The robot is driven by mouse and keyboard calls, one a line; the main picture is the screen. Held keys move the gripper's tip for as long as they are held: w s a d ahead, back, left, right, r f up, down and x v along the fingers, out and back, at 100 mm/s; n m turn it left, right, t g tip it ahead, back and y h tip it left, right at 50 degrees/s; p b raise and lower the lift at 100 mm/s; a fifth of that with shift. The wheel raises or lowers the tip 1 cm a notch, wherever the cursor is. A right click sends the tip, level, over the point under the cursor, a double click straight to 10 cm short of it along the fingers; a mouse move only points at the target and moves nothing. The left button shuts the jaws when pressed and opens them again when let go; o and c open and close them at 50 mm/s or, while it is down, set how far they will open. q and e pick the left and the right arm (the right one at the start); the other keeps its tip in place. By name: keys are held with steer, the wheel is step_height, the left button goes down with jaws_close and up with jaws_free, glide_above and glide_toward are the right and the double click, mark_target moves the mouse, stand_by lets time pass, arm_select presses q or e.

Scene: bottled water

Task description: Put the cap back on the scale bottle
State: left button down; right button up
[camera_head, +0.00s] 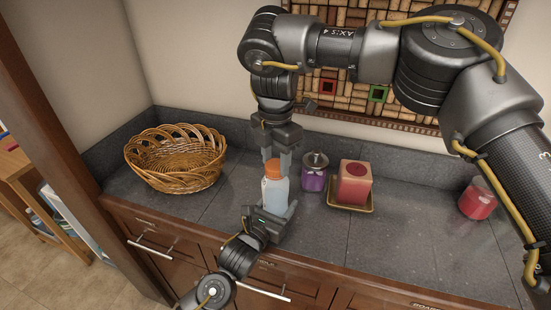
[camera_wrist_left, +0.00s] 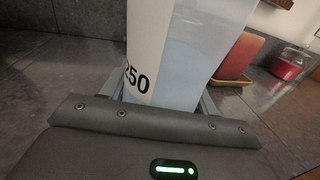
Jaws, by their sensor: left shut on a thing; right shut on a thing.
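The scale bottle (camera_head: 275,195) stands upright on the dark counter, with pale liquid inside; its scale label with "250" fills the middle of the left wrist view (camera_wrist_left: 175,55). The orange cap (camera_head: 273,169) sits at the bottle's mouth; I cannot tell whether it is screwed tight. My left gripper (camera_head: 277,212) is shut on the bottle's lower body from the front. My right gripper (camera_head: 277,158) comes down from above and is shut on the cap, its fingers partly hiding it.
A wicker basket (camera_head: 176,176) stands to the left. Close on the right are a purple jar (camera_head: 314,176) and a red candle (camera_head: 354,183) on a yellowish dish (camera_head: 349,207). A red jar (camera_head: 477,201) stands far right. The counter (camera_head: 405,240) is clear at front right.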

steer(key=m, duration=2.1)
steer(key=shift+m, duration=0.4)
steer(key=o, duration=1)
step_height(320, 180, up, 7)
steer(key=shift+r, duration=0.2)
